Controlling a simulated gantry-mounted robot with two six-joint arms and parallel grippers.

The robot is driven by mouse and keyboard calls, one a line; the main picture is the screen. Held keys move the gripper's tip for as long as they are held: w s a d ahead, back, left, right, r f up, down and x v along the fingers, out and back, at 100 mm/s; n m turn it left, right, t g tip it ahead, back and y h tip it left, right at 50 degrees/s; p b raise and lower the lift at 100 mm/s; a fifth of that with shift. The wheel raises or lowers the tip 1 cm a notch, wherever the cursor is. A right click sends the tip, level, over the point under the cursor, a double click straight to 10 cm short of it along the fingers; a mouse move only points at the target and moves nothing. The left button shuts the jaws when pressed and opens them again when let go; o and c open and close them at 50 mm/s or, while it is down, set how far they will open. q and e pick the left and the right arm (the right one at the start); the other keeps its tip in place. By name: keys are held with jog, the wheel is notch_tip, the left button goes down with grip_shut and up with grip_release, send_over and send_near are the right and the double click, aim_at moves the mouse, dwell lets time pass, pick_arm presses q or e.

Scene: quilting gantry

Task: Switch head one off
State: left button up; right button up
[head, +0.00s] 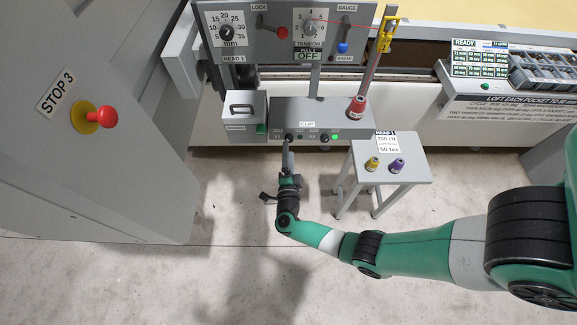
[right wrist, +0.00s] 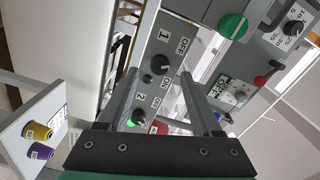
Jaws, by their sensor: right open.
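The grey control box (head: 350,112) under the head 1 panel carries two black knobs. Knob 1 (right wrist: 160,64), with OFF and ON marks, has a small dark lamp (right wrist: 147,78) beside it; its exact pointing is hard to tell. Knob 2 (right wrist: 138,116) sits beyond, beside a lit green lamp (head: 335,137). My right gripper (head: 288,143) is in front of the box at knob 1. In the right wrist view my right gripper (right wrist: 158,74) is open, its fingers on either side of knob 1 and apart from each other; contact is not clear. My left gripper is not in view.
A small grey table (head: 408,166) with a yellow spool (head: 373,164) and a purple spool (head: 397,165) stands right of the gripper. A red cone (head: 357,107) is on the box. A red stop button (head: 107,117) is far left.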

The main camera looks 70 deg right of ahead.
jog(key=v, duration=0.8)
jog(key=shift+a, duration=0.1)
